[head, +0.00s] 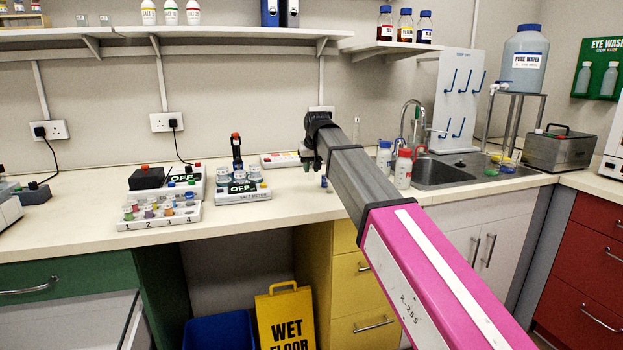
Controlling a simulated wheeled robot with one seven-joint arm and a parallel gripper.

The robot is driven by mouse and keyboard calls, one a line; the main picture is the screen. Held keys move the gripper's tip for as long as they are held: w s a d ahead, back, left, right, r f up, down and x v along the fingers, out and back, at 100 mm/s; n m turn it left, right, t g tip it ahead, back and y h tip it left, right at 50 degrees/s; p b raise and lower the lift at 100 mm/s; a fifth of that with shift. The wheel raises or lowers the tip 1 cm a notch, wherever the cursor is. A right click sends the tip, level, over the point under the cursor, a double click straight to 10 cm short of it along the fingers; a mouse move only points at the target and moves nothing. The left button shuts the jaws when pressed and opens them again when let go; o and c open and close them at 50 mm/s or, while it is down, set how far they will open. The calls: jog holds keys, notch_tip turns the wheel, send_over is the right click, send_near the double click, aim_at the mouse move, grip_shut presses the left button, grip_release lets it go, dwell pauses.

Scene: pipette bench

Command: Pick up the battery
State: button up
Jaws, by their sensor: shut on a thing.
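My gripper (312,162) is at the far end of my arm, over the bench just right of the salt meter. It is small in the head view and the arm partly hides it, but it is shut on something. A small dark blue cylinder (324,182), which looks like the battery, shows right under the jaws. Its ends and the exact grip are too small to make out. I cannot tell whether it touches the bench top.
The salt meter (243,196) with an OFF display stands left of my gripper. A numbered rack of coloured vials (160,215) is further left. Squeeze bottles (403,170) and the sink (440,173) are to the right. The bench front (290,207) is clear.

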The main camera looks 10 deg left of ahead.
aim_at(312, 171)
jog(key=shift+f, duration=2)
jog(key=shift+f, duration=0.15)
jog(key=o, duration=0.9)
jog(key=v, duration=1.1)
jog(key=shift+d+r, duration=0.1)
jog(key=shift+r, duration=0.35)
jog(key=shift+o, duration=0.6)
jog(key=shift+r, duration=0.2)
